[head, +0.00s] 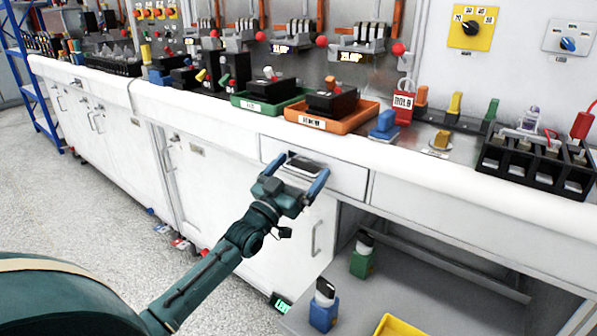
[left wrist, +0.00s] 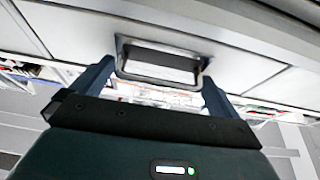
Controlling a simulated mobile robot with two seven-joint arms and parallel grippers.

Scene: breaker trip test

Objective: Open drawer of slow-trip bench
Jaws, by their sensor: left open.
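The white bench drawer (head: 343,178) is in the middle of the head view, under the worktop edge, and looks shut. Its dark recessed handle with a metal frame (head: 304,165) lies at the left part of the drawer front. In the left wrist view the handle (left wrist: 160,62) is straight ahead. My left gripper (head: 296,178) is open in front of the handle, its two blue fingers on either side of it. The fingers also show left and right of the handle in the left wrist view (left wrist: 157,88). I cannot tell whether they touch it. My right gripper is not in view.
On the worktop above stand a green tray (head: 240,104), an orange tray (head: 371,115), a red padlock (head: 403,104) and a black terminal block (head: 490,165). Below right is an open shelf with a green-based item (head: 362,262) and a blue-based item (head: 322,314).

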